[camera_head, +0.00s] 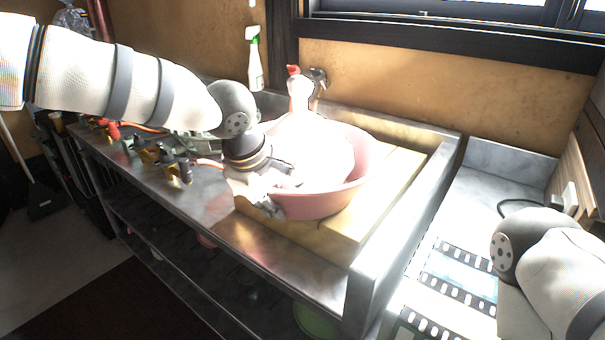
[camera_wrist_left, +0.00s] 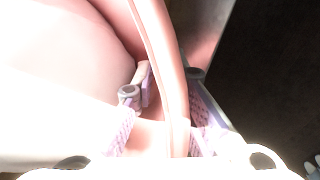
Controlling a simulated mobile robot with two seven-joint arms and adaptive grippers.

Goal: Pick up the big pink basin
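The big pink basin (camera_head: 318,204) sits on a board across the metal sink counter, with bright glare over its inside. My left gripper (camera_head: 268,196) is at its near left rim. In the left wrist view the pink rim (camera_wrist_left: 163,50) passes between the fingers of the left gripper (camera_wrist_left: 172,85), one finger inside the basin and one outside. The fingers are drawn in close on both sides of the rim, so it looks shut on it. Glare hides part of the contact. My right arm shows at the lower right, but its gripper does not.
A white bottle with a red top (camera_head: 300,92) stands behind the basin. A green-white spray bottle (camera_head: 254,58) is by the wall. Several tools (camera_head: 165,158) lie on the counter at left. The raised sink edge (camera_head: 400,235) runs along the right.

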